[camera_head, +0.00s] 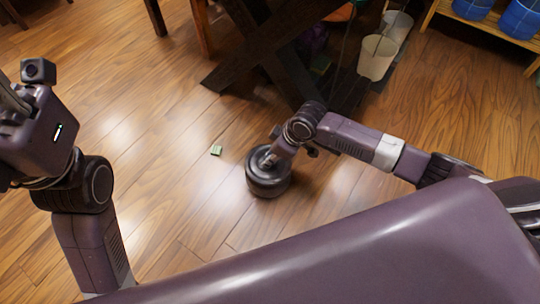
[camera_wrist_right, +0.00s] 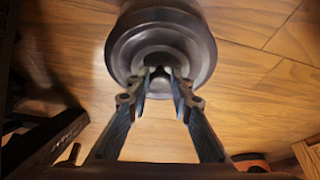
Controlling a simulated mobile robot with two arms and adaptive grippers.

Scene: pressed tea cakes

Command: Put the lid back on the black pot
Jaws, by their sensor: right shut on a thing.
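The black pot (camera_head: 268,187) stands on the wooden floor in the middle of the head view. Its dark, round lid (camera_head: 256,160) is at the top of the pot; I cannot tell whether it is fully seated. My right gripper (camera_head: 268,159) reaches down to the lid from the right. In the right wrist view the lid (camera_wrist_right: 125,45) is a grey disc, and the gripper (camera_wrist_right: 161,74) is shut on its central knob. The lid hides most of the pot there. My left arm is at the left edge of the head view, and its fingertips are not clearly shown.
A small green block (camera_head: 216,150) lies on the floor left of the pot. A dark crossed-leg table (camera_head: 262,45) stands behind, with a whitish bucket (camera_head: 377,58) to its right. Blue containers (camera_head: 520,18) sit on a wooden shelf at top right. The floor at left is clear.

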